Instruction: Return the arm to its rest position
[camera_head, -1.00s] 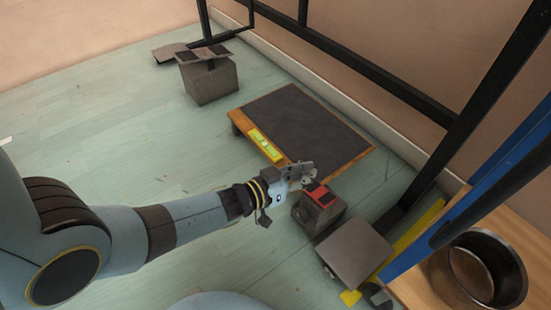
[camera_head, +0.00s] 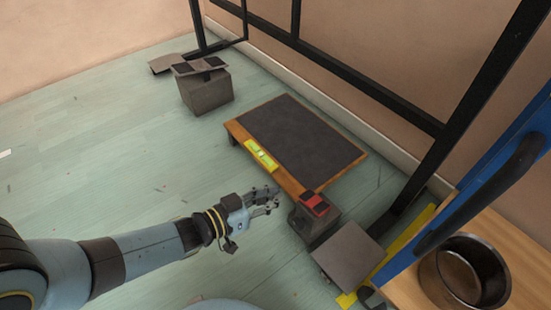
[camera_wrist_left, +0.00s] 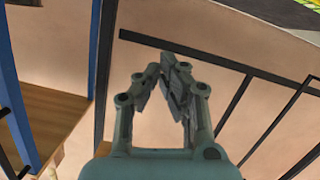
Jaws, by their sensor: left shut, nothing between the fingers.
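My left arm (camera_head: 130,260) comes in from the lower left in the head view. Its left gripper (camera_head: 272,200) is shut and empty, held above the floor. It is to the left of the grey block with the red and black top (camera_head: 315,204) and near the front edge of the low platform. In the left wrist view the left gripper (camera_wrist_left: 174,80) has its fingers together with nothing between them. My right gripper is not in view.
A low wooden platform with a dark top (camera_head: 295,138) carries a yellow level (camera_head: 261,156) on its edge. Grey blocks (camera_head: 207,92) stand behind. A grey slab (camera_head: 348,252), a black frame (camera_head: 370,83) and a wooden table (camera_head: 510,250) with a metal pot (camera_head: 440,280) are at right. Open floor lies left.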

